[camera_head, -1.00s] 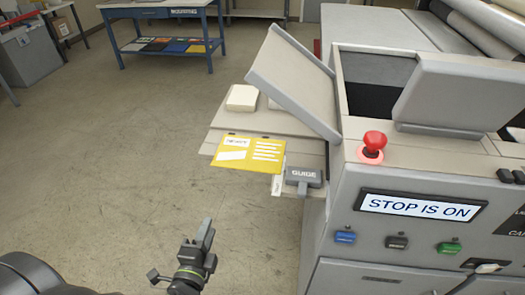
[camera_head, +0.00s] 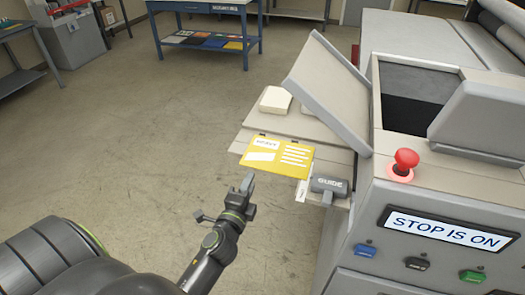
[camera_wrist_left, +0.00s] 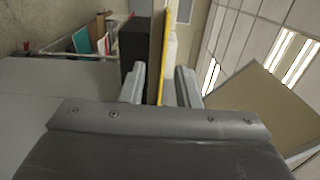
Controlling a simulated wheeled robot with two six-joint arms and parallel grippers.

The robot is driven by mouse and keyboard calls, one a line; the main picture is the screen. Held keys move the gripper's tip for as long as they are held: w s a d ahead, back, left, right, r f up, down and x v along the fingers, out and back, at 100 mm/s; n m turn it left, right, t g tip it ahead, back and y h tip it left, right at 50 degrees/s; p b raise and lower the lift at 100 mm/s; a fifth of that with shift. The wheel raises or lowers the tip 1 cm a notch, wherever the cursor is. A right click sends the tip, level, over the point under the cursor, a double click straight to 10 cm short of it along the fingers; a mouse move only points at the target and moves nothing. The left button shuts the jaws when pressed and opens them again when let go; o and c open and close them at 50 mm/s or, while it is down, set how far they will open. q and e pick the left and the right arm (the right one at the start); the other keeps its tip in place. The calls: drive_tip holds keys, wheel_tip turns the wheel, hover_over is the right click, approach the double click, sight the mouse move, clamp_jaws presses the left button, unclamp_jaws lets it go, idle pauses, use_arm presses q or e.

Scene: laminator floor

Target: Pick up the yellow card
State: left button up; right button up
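The yellow card (camera_head: 272,167), with white printed patches, lies near the front edge of the machine's side shelf (camera_head: 305,128), beside the grey GUIDE block (camera_head: 329,185). My left gripper (camera_head: 248,183) is just in front of and below the card's left part, seemingly short of it. In the left wrist view the gripper (camera_wrist_left: 160,85) is open, its two fingers apart. The card shows edge-on there as a thin yellow strip (camera_wrist_left: 166,45), lined up between the fingers. I cannot tell if either finger touches it. My right gripper is not in view.
The machine (camera_head: 440,190) stands at the right, with a red stop button (camera_head: 404,163) and a display (camera_head: 447,230) reading "STOP IS ON". A cream block (camera_head: 275,100) sits on the shelf behind the card. A blue table (camera_head: 205,35) is far back.

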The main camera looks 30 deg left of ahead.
use_arm(q)
drive_tip(key=p, duration=0.1)
approach(263, 152)
drive_tip(key=shift+d+x, duration=0.25)
drive_tip(key=shift+x, duration=0.95)
drive_tip(key=shift+a+f, duration=0.1)
drive_tip(key=shift+a, duration=0.1)
drive_tip(key=shift+c, duration=0.4)
clamp_jaws()
